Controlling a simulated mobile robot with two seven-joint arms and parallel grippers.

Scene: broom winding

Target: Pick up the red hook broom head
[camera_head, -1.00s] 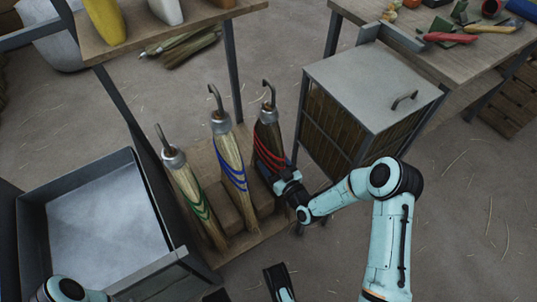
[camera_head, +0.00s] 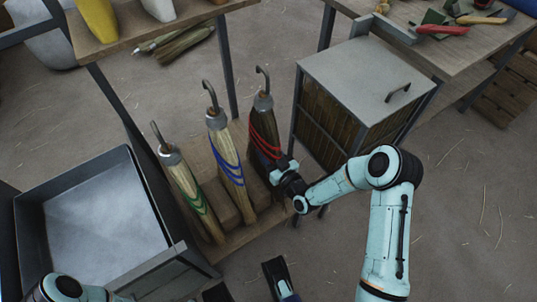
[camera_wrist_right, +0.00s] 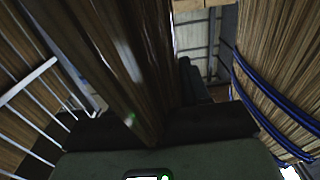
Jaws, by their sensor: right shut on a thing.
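The red hook broom head (camera_head: 264,135) has a metal hook on top and red bands around dark bristles. It stands upright, rightmost of three broom heads at the wooden rack. My right gripper (camera_head: 281,172) is shut on its bristles below the red bands. In the right wrist view, brown bristles (camera_wrist_right: 132,60) pass between the dark fingers (camera_wrist_right: 150,128). Whether its bottom touches the rack is hard to tell. My left gripper (camera_head: 245,282) is low at the bottom edge, partly cut off, with its fingers apart and nothing visible between them.
The blue-banded broom head (camera_head: 228,155) stands close to the left, and also shows in the wrist view (camera_wrist_right: 275,55). The green-banded one (camera_head: 190,190) is further left. A metal-topped cabinet (camera_head: 365,75) stands close to the right. A grey tray (camera_head: 105,215) is at left.

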